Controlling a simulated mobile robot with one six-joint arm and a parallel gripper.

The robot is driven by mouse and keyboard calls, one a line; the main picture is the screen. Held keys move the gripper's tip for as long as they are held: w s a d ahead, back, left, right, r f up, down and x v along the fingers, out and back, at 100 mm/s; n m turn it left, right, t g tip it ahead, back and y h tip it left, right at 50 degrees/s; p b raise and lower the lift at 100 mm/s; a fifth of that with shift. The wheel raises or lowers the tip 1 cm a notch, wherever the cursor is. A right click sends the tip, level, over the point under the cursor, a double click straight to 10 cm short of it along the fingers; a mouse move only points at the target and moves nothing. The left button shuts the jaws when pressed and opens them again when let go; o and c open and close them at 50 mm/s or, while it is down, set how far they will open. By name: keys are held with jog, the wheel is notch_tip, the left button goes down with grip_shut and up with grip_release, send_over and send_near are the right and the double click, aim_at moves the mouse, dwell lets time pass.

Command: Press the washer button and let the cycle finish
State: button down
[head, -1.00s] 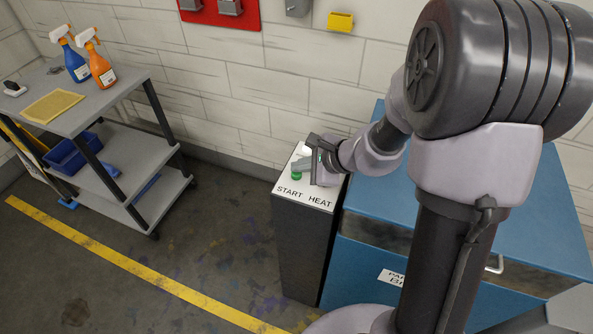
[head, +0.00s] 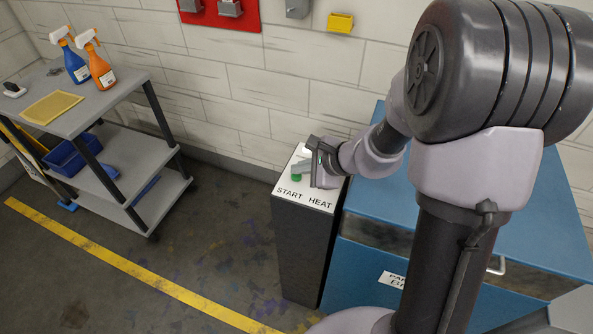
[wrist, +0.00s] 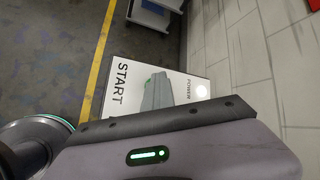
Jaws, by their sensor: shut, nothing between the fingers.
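A dark pedestal (head: 300,250) with a white top panel (head: 285,184) stands against the blue cabinet in the head view. The panel reads START and HEAT, and the wrist view also shows POWER on this panel (wrist: 135,100). A green button (head: 296,177) sits above the word START. My gripper (head: 301,166) is shut and empty, over the panel right beside the green button. In the wrist view, my grey gripper fingers (wrist: 158,91) cover most of the button. I cannot tell whether they touch it. No washer label shows.
A blue cabinet (head: 370,262) stands right of the pedestal, partly behind my arm. A grey cart (head: 125,85) with spray bottles (head: 98,65) and a yellow cloth (head: 52,107) is at the left. Open floor with a yellow line (head: 120,261) lies between.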

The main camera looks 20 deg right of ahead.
aim_at(300, 176)
jog(key=shift+r+p, duration=0.8)
jog(key=shift+r, duration=0.35)
jog(key=shift+r+p, duration=1.9)
jog(key=shift+r, duration=0.6)
